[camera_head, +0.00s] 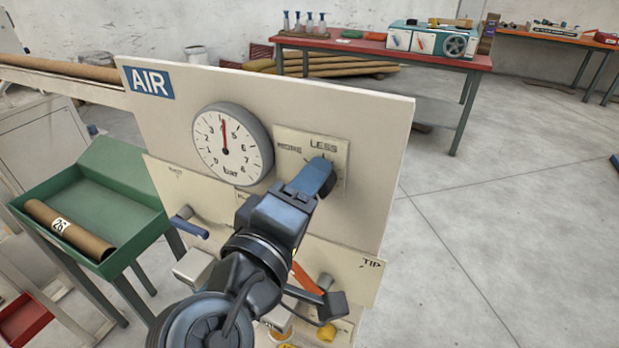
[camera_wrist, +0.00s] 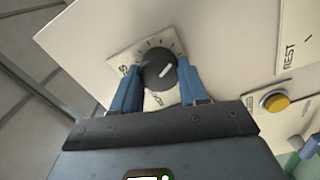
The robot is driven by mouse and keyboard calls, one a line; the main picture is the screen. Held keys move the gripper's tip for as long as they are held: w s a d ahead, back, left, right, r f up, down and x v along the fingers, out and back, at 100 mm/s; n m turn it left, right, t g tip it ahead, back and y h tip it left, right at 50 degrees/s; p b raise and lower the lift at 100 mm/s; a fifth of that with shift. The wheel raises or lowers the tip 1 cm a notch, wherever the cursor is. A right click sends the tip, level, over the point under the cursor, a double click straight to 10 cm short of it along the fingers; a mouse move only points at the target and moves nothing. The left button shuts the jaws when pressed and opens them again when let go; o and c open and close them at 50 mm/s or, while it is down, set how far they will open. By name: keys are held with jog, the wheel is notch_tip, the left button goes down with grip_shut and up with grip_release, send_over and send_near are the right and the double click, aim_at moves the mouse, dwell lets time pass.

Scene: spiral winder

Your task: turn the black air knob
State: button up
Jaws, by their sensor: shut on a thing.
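The black air knob (camera_wrist: 159,70) sits on a cream plate with tick marks and the words MORE and LESS, and has a white pointer line. In the head view the knob (camera_head: 330,180) is mostly hidden behind my gripper (camera_head: 318,180). In the wrist view my gripper (camera_wrist: 157,80) has its two blue fingers on either side of the knob, shut on it. The round gauge (camera_head: 228,146) marked bar is left of the knob on the AIR panel (camera_head: 370,130).
Below the knob are a blue-handled lever (camera_head: 188,226), an orange lever (camera_head: 306,279) and a yellow button (camera_wrist: 275,103). A green tray (camera_head: 100,170) holding a brown tube (camera_head: 68,230) stands to the left. A red-topped table (camera_head: 380,47) is behind.

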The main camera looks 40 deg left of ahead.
dwell(0.4)
jog(key=o, duration=1.1)
jog(key=shift+c, duration=0.2)
jog(key=shift+s, duration=0.15)
jog(key=b+v, duration=0.1)
jog(key=v, duration=0.6)
jog(key=shift+s, duration=0.25)
jog(key=shift+d, duration=0.1)
